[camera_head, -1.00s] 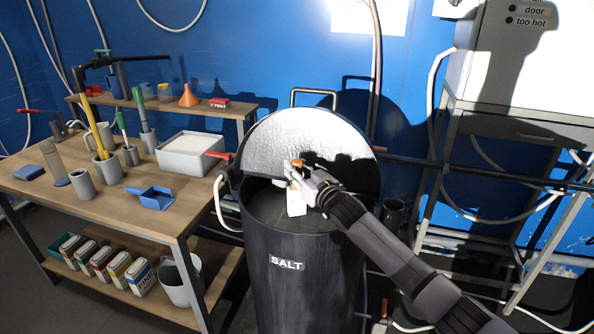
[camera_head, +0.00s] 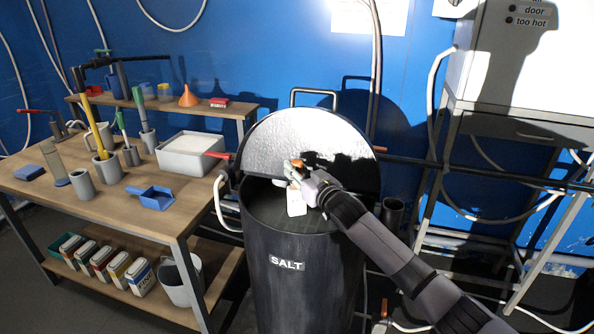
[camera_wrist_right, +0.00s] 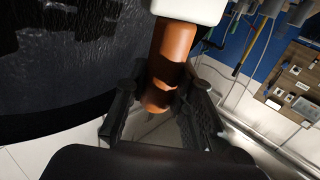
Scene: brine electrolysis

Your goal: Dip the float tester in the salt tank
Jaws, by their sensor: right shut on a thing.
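The salt tank (camera_head: 300,300) is a tall black drum labelled SALT, with its round lid (camera_head: 290,140) standing raised behind the opening. My right gripper (camera_head: 300,176) is over the tank's opening, in front of the lid. It is shut on the float tester, which has an orange part and a white part (camera_head: 296,203). In the right wrist view, the orange part (camera_wrist_right: 172,50) lies between the fingers (camera_wrist_right: 160,105), with a white block (camera_wrist_right: 190,8) at its far end. I cannot tell whether the tester touches the brine. My left gripper is not in view.
A wooden bench (camera_head: 120,222) at left holds a grey tray (camera_head: 190,150), a blue scoop (camera_head: 152,196) and several grey cups. A steel frame (camera_head: 450,200) and hoses are at right. A pipe (camera_head: 480,168) runs along the wall behind the tank.

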